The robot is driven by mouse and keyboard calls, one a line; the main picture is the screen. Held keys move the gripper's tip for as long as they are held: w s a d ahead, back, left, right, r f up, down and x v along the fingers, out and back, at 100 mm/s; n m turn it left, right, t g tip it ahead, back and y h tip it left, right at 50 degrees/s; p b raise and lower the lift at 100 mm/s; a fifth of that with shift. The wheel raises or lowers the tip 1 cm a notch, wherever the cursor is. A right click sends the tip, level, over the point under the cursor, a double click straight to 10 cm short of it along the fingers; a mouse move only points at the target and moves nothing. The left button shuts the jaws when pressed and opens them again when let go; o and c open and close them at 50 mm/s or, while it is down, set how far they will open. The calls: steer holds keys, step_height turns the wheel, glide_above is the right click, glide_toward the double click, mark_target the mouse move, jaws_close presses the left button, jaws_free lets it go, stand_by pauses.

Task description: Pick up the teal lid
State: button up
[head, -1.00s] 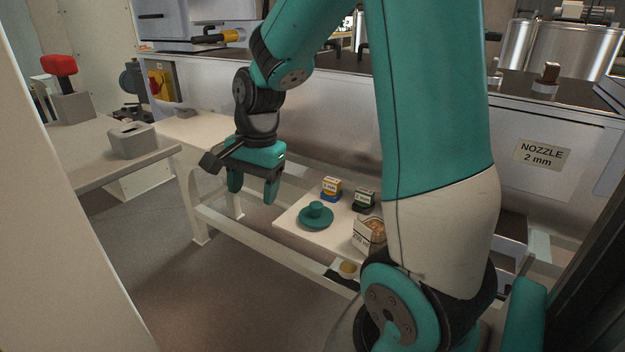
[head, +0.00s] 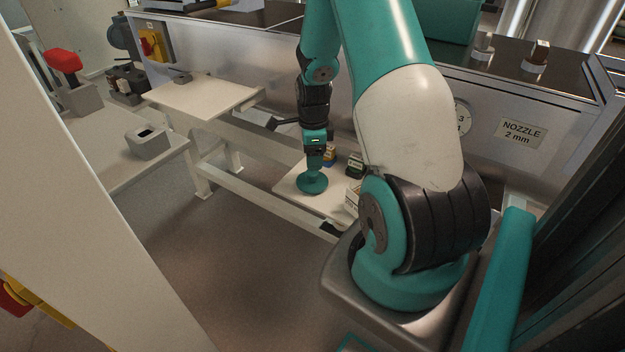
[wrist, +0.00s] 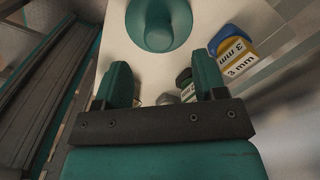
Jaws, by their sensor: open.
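The teal lid (head: 312,184), a round disc with a knob, lies on a low white shelf (head: 289,187). It also shows at the top of the wrist view (wrist: 182,14), its upper edge cut off, with its knob (wrist: 157,38) toward my gripper. My gripper (wrist: 162,68) is open and empty, its two teal fingers apart. In the wrist view the knob lies just past the fingertips, roughly in line with the gap. In the head view my gripper (head: 314,164) points down above the lid; whether it touches is unclear.
A yellow and blue 3 mm block (wrist: 236,55) stands right of the lid. A white bench (head: 200,97) stands to the left.

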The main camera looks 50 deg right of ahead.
mark_target(312, 173)
steer(key=shift+a+f+p, duration=0.15)
steer(key=shift+f+p, duration=0.25)
steer(key=shift+f, duration=2.75)
steer(key=c, duration=1)
